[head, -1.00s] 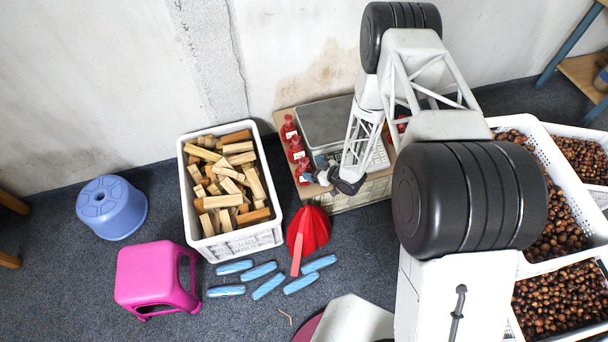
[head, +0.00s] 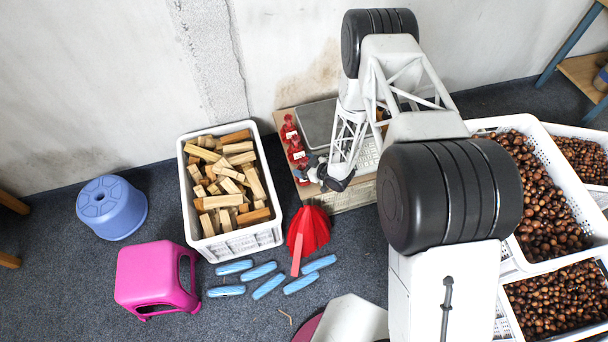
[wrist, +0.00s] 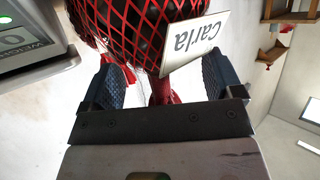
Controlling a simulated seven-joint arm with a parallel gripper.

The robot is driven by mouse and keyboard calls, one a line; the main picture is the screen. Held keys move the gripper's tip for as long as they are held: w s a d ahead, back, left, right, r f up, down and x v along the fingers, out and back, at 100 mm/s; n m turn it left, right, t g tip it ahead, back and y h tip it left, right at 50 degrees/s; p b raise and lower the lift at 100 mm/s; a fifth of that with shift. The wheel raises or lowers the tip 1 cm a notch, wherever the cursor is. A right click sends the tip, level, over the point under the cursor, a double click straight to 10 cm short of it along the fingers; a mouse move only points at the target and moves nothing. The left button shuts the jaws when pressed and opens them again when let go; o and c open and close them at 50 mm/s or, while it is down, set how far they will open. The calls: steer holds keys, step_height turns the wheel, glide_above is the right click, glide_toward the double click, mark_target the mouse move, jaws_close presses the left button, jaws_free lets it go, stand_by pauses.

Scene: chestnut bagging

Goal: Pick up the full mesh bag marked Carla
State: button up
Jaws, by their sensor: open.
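The bag marked Carla (wrist: 132,22) fills the top middle of the wrist view: red mesh over dark round contents, with a white tag (wrist: 194,42) reading "Carla". Its red gathered end (wrist: 160,90) hangs between the two dark fingers of my gripper (wrist: 158,78). The fingers stand apart on either side, with a gap to the gathered end. In the head view my gripper (head: 313,173) is low beside the nearest of several small red bags (head: 302,171) in a row. Their tags are too small to read there.
A scale (head: 318,118) stands right of the red bags and shows in the wrist view (wrist: 30,45). A crate of wood blocks (head: 267,238) stands to the left. Chestnut crates (head: 512,258) are at right.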

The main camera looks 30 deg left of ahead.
mark_target(306, 161)
steer(key=shift+c, duration=0.3)
steer(key=c, duration=1.3)
steer(key=shift+r, duration=0.2)
steer(key=shift+c, duration=0.2)
steer(key=shift+r, duration=1.65)
steer(key=s+d+r, duration=0.1)
steer(key=s+d, duration=0.9)
steer(key=s, duration=0.2)
steer(key=shift+d+r, duration=0.15)
steer(key=shift+d, duration=0.15)
